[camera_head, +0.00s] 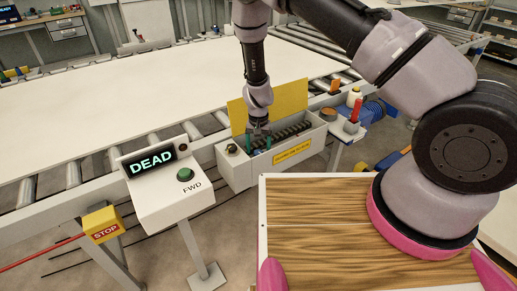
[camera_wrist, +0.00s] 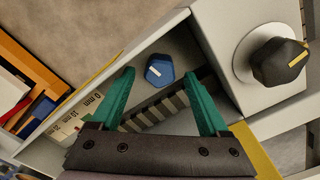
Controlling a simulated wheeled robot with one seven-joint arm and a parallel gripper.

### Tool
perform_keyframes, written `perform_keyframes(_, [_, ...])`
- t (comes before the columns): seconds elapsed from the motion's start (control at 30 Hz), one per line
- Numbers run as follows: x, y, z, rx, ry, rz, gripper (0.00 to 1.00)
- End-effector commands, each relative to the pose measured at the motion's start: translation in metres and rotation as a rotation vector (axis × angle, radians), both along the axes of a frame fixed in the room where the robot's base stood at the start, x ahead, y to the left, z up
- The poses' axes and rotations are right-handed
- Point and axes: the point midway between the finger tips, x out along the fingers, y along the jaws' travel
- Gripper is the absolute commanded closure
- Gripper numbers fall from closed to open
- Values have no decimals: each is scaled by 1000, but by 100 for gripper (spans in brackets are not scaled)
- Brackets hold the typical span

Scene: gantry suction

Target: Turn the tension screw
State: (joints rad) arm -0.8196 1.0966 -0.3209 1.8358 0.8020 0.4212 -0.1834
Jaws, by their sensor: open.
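A blue six-sided knob (camera_wrist: 159,70) with a pale line on top, seemingly the tension screw, sits inside the open grey box (camera_head: 236,171) beside a dark ribbed strip. A millimetre scale (camera_wrist: 85,111) runs along the box edge in the wrist view. My gripper (camera_head: 259,143) reaches down into the box. In the wrist view its green fingers (camera_wrist: 159,76) are open, with the blue knob between and slightly beyond the tips. I see no contact with the knob. In the head view my gripper mostly hides the knob.
A black knob (camera_wrist: 280,62) stands on the box's end. A raised yellow lid (camera_head: 285,98) is behind my gripper. The console (camera_head: 165,205) reads DEAD beside a green FWD button (camera_head: 185,174). A yellow STOP box (camera_head: 103,225) and a tool tray (camera_head: 347,136) flank the conveyor.

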Motion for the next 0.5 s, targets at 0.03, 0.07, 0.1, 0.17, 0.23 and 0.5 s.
perform_keyframes(0.03, [0,0,1,0,0,0,21])
perform_keyframes(0.07, [0,0,2,0,0,0,21])
perform_keyframes(0.1, [0,0,5,1,-1,1,21])
perform_keyframes(0.17, [1,1,12,1,-2,2,21])
perform_keyframes(0.23, [1,1,23,2,-3,2,21])
perform_keyframes(0.5, [0,1,78,3,-2,2,21])
